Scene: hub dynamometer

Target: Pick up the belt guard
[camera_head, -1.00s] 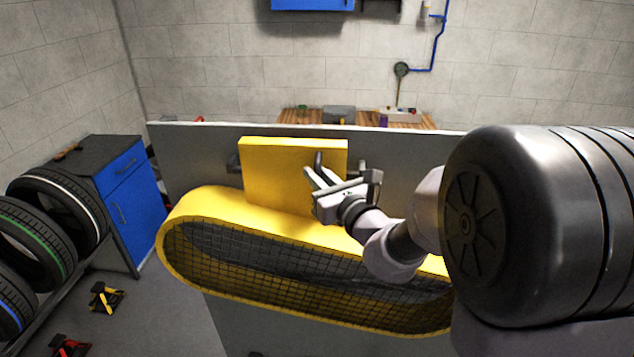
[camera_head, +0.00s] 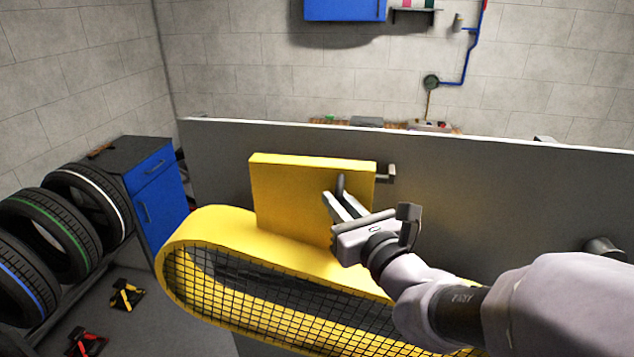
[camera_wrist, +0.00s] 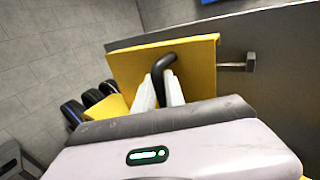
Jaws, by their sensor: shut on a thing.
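The belt guard (camera_head: 290,195) is a yellow housing with a flat upper plate and a long rounded lower part faced with black mesh. It is in front of a grey panel (camera_head: 470,190); I cannot tell whether they touch. A dark curved handle stands out from the plate. My gripper (camera_head: 337,202) is shut on this handle, right of the plate's middle. In the wrist view, the pale fingers (camera_wrist: 164,88) close around the handle below its bend, and the yellow plate (camera_wrist: 128,70) fills the space behind. My arm hides the guard's lower right end.
A metal peg (camera_head: 388,172) juts from the panel beside the plate's right edge. Several tyres (camera_head: 45,235) stand on a rack at left, near a blue-fronted cabinet (camera_head: 155,190). Yellow and red stands (camera_head: 126,294) are on the floor. A workbench lies behind the panel.

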